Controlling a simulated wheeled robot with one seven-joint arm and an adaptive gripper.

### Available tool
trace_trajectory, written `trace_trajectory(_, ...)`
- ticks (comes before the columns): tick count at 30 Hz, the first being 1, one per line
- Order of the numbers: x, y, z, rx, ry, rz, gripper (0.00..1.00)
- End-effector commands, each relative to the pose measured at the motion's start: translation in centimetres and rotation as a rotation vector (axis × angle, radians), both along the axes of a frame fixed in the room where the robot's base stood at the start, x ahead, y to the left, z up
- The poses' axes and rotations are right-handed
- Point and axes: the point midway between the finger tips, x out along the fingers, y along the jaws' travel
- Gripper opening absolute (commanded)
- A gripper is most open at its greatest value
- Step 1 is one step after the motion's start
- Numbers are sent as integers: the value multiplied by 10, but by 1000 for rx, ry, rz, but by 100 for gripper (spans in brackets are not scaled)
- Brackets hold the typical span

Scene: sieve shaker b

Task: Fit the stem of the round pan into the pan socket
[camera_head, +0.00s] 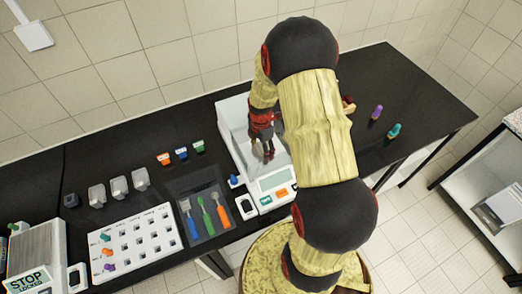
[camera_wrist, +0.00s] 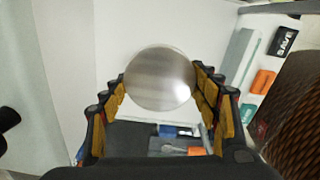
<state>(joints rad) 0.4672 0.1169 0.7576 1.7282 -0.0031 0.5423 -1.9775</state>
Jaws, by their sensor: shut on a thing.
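In the wrist view the round pan (camera_wrist: 160,79), a shiny grey metal disc, sits between the fingers of my gripper (camera_wrist: 160,88). My gripper is shut on it, and the disc's face is turned towards the camera. Its stem is hidden. In the head view my gripper (camera_head: 267,152) is inside the open white chamber of the balance (camera_head: 229,122), pointing down. I cannot make out the pan there. The pan socket does not show in either view; my arm covers part of the chamber.
White chamber walls (camera_wrist: 70,50) stand close around my gripper. The balance front has a display (camera_head: 272,179) and orange and teal keys. To the left are a tray of coloured tools (camera_head: 207,235), a white rack (camera_head: 132,262) and several small containers. Coloured pegs (camera_head: 377,112) stand at right.

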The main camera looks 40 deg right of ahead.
Motion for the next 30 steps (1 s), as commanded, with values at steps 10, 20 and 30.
trace_trajectory(10,0,0,0,0,-1,0,64)
trace_trajectory(20,0,0,0,0,0,0,82)
trace_trajectory(30,0,0,0,0,0,0,89)
